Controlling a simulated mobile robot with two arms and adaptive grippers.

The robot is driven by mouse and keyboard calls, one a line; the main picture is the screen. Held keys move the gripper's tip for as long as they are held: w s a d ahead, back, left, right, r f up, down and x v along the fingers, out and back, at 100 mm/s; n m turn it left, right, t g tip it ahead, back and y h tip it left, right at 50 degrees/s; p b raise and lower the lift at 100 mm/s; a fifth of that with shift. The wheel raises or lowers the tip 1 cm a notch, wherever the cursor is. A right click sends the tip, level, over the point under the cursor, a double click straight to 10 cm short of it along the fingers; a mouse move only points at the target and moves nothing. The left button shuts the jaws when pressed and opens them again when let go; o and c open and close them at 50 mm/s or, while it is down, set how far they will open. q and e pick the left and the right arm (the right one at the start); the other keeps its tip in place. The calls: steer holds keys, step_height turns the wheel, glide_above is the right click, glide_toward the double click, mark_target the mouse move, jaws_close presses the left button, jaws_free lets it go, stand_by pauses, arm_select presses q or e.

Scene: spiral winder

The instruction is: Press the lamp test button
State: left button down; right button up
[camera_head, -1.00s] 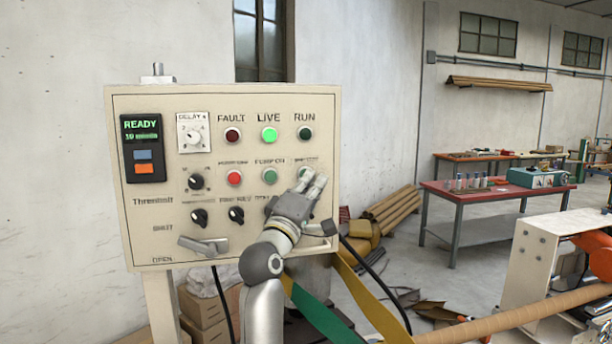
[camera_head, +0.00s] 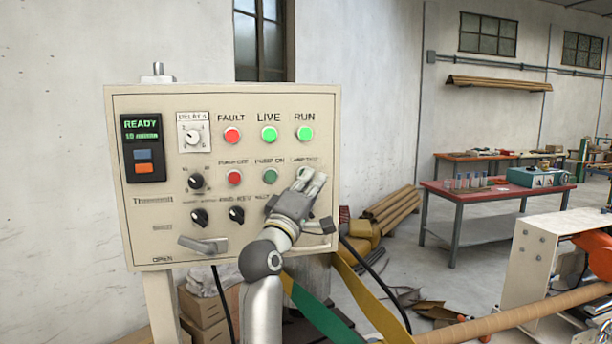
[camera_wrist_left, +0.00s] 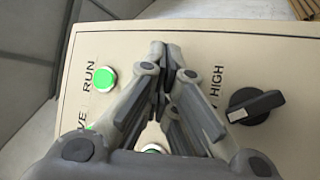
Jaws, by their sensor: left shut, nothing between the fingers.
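The beige control panel (camera_head: 150,225) fills the middle of the head view. The lamp test button is hidden behind the fingertips of my left gripper (camera_head: 312,176), under its label (camera_head: 305,160) at the right of the second row. My left gripper is shut and empty, its tips at the panel face. In the left wrist view the closed fingers (camera_wrist_left: 160,60) cover the button's place. The FAULT lamp (camera_head: 232,135) is bright red; the LIVE lamp (camera_head: 270,134) and RUN lamp (camera_head: 304,133) are bright green. My right gripper is not in view.
The green PUMP ON button (camera_head: 270,176) is just left of the gripper. A black knob (camera_wrist_left: 255,106) marked HIGH sits beside the fingers in the wrist view. A lever handle (camera_head: 203,245) sticks out low on the panel. A red table (camera_head: 465,195) stands farther right.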

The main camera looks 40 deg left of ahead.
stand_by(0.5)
arm_select(q)
steer(key=shift+s+d+p, duration=0.3)
steer(key=shift+s+d, duration=0.2)
steer(key=shift+d, duration=0.05)
steer(key=s+d, duration=0.1)
steer(key=d, duration=0.1)
steer(key=s+d+p, duration=0.1)
steer(key=s, duration=0.1)
steer(key=shift+s+d+f+p, duration=0.1)
steer(key=shift+d+p, duration=0.2)
steer(key=shift+d, duration=0.05)
stand_by(0.8)
